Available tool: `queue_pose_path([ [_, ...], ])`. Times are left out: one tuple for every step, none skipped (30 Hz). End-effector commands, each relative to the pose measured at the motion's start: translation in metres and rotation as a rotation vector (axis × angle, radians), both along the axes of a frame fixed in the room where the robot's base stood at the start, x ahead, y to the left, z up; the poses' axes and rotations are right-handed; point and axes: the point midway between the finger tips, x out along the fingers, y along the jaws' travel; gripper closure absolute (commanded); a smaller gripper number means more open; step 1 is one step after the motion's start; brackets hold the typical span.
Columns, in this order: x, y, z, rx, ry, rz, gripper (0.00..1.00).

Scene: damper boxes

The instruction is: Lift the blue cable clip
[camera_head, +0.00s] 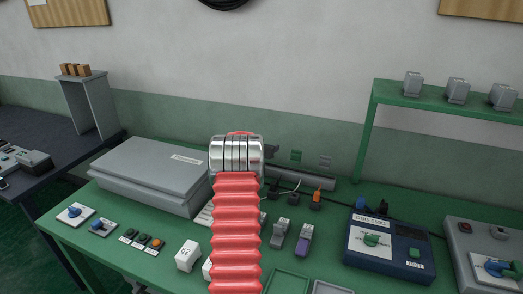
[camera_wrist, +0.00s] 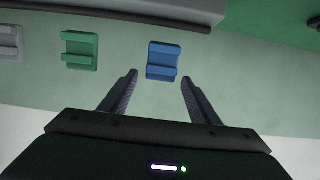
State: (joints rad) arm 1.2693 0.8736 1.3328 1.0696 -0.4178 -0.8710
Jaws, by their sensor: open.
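The blue cable clip (camera_wrist: 163,60) shows in the wrist view on the pale green surface. My gripper (camera_wrist: 159,80) is open and empty, its two dark fingers pointing toward the clip. The clip lies between the lines of the fingers, mostly beyond their tips; I see no contact. In the head view my arm and the dark gripper end (camera_head: 271,152) cover the place left of the other clips, and I cannot make out the blue clip there.
A green clip (camera_wrist: 80,50) and a grey clip (camera_wrist: 10,43) sit beside the blue one in a row. A grey duct (camera_wrist: 150,10) runs close along them. In the head view, a grey case (camera_head: 150,172) stands left of my arm and a green shelf (camera_head: 440,105) right.

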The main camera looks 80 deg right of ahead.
Motion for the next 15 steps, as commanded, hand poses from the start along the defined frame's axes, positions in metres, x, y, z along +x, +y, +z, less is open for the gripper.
queue_pose_path([
  [0.001,0.003,0.002,0.0,0.001,0.001,0.44],
  [0.001,0.005,0.003,0.0,0.001,0.001,0.44],
  [0.001,0.008,0.004,0.0,0.001,0.001,0.44],
  [0.002,0.011,0.005,0.001,0.0,0.001,0.44],
  [0.002,0.014,0.007,0.0,0.0,0.001,0.44],
  [0.002,0.018,0.009,0.0,0.001,0.001,0.44],
  [0.003,0.021,0.01,0.0,0.001,0.002,0.44],
  [0.003,0.025,0.011,-0.001,0.001,0.001,0.44],
  [0.004,0.029,0.013,-0.001,0.0,0.001,0.44],
  [0.004,0.033,0.015,-0.001,0.0,0.001,0.44],
  [0.005,0.036,0.015,0.001,0.0,0.001,0.44],
  [0.005,0.041,0.018,0.0,0.0,0.002,0.44],
  [0.005,0.044,0.019,0.0,0.0,0.002,0.44],
  [0.006,0.048,0.02,0.0,0.0,0.002,0.44],
  [0.006,0.053,0.022,-0.001,0.001,0.001,0.44],
])
